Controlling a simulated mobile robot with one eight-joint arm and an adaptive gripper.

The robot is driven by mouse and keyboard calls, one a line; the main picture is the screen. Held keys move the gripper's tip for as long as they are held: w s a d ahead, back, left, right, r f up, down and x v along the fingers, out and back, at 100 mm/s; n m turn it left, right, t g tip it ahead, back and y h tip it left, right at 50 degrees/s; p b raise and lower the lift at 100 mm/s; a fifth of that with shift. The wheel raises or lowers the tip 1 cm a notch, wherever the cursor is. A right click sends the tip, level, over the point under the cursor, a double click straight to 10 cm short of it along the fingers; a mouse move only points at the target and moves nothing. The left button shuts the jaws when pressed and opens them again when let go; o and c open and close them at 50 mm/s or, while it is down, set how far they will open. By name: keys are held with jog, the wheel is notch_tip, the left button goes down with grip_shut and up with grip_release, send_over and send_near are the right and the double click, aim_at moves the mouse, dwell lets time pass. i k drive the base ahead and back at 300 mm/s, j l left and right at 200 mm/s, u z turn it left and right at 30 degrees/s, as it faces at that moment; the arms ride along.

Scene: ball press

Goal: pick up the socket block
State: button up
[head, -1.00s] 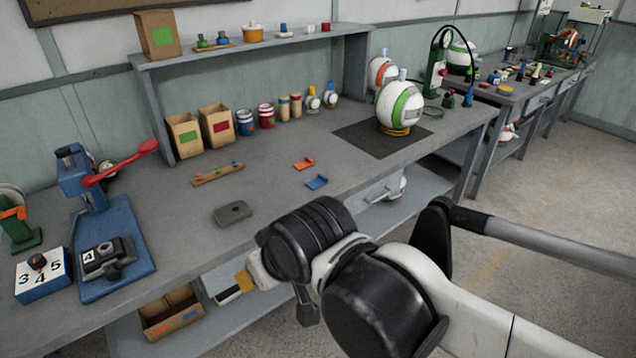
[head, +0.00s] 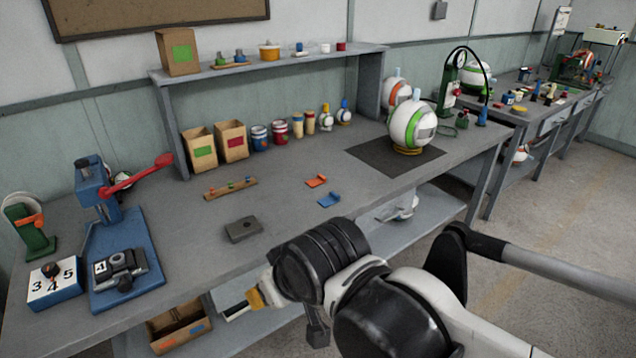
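A flat grey block (head: 243,229) with a small round recess in its top lies alone on the bench, left of my arm; I take it to be the socket block. It lies flat and nothing touches it. A black and white stretch of my arm is in front of the bench at the lower middle. I cannot make out any fingertips of my gripper.
A blue press (head: 98,235) with a red lever stands left, a dark clamp-like fixture (head: 122,270) on its base. A numbered block (head: 54,284) sits beside it. A peg strip (head: 230,188), an orange bracket (head: 316,180) and a blue bracket (head: 329,199) lie behind the block.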

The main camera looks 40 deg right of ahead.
aim_at(105, 268)
jog(key=j+z, duration=0.2)
jog(key=j, duration=0.25)
jog(key=j+z, duration=0.2)
jog(key=j, duration=0.2)
jog(key=k+j+z, duration=0.2)
jog(key=j, duration=0.25)
jog(key=j+z, duration=0.2)
jog(key=j, duration=0.2)
jog(key=k+j+z, duration=0.2)
jog(key=j, duration=0.2)
jog(key=j+z, duration=0.2)
jog(key=j, duration=0.2)
